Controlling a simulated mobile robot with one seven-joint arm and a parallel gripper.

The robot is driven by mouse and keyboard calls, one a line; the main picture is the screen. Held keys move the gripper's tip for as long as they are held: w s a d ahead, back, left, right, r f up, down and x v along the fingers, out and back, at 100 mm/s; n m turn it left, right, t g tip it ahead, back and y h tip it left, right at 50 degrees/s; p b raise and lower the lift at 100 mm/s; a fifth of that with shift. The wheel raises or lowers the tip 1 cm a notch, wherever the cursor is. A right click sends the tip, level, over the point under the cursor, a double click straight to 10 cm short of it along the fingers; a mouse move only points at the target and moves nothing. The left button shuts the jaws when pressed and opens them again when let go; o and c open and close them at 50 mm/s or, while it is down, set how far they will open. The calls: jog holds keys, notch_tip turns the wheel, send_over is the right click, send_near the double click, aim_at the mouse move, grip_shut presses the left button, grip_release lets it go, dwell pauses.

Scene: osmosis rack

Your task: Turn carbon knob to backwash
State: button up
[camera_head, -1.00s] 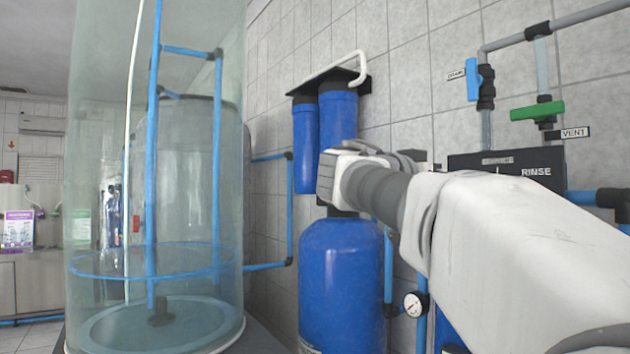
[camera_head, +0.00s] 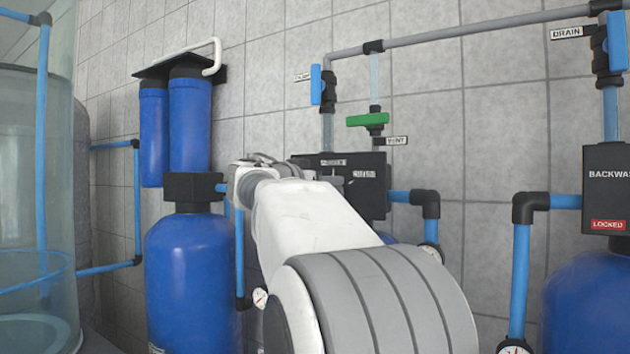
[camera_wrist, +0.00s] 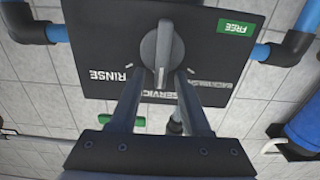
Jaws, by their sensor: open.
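A grey knob (camera_wrist: 163,48) sits on a dark control box (camera_wrist: 100,60) in the wrist view, seen upside down. Its raised grip lies along the picture's vertical, one end towards the SERVICE label. RINSE is to the left and a partly hidden BACKWASH label to the right; a green FREE label shows at the top right. My gripper (camera_wrist: 160,75) is open, its two fingers reaching towards the knob, one on either side of its lower end. I cannot tell if they touch it. In the head view, my arm partly covers the box (camera_head: 372,195) and hides the knob.
A second box (camera_head: 606,190) marked BACKWASH and LOCKED stands at the right. Grey pipe (camera_head: 460,30), a blue valve handle (camera_head: 316,85) and a green one (camera_head: 367,119) are above the first box. A blue tank (camera_head: 190,280) stands left of my arm.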

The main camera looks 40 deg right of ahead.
grip_shut()
jog(key=shift+f, duration=0.1)
jog(key=shift+f, duration=0.1)
jog(key=shift+w+f+n, duration=0.1)
jog(key=shift+n, duration=0.2)
jog(key=shift+w+a+f+n+b, duration=0.15)
jog(key=shift+w+f+n+b, duration=0.15)
jog(key=shift+n, duration=1.6)
jog(key=shift+w+a+f+n+b, duration=0.15)
jog(key=shift+w+n+b, duration=0.25)
jog(key=shift+n, duration=1.5)
jog(key=shift+w+a+f+n+b, duration=0.15)
jog(key=shift+w+f+n+b, duration=0.15)
jog(key=shift+n, duration=1.6)
